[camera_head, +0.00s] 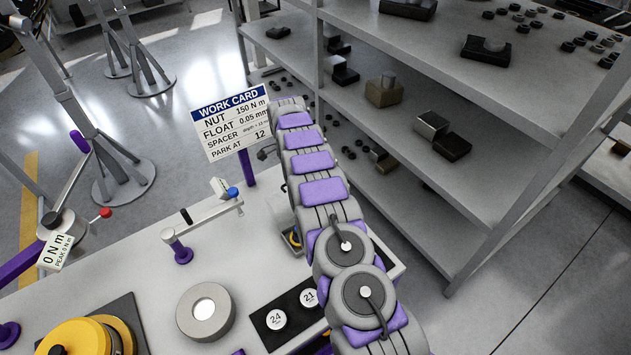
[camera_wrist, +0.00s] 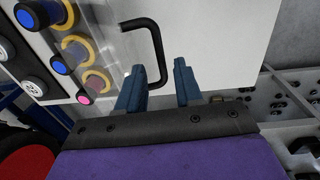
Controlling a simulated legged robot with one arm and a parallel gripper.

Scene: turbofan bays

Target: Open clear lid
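In the wrist view, a clear lid (camera_wrist: 98,42) covers a row of yellow rings (camera_wrist: 97,80) and blue-capped parts at the upper left. A bent black handle (camera_wrist: 158,45) stands beside it, over a white surface. My gripper (camera_wrist: 160,86) has two dark blue fingers spread apart with nothing clearly between them. The handle's lower end is just beyond the gap between the fingertips; contact cannot be told. In the head view, a grey box with a yellow ring (camera_head: 294,238) is partly hidden behind my arm, and the gripper cannot be made out.
A white bench (camera_head: 120,265) carries a round grey part (camera_head: 206,311), a black tray with numbered discs (camera_head: 276,320) and a yellow round part (camera_head: 76,338). A work card (camera_head: 231,122) stands behind it. Grey shelves (camera_head: 500,190) with parts stand close on the right.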

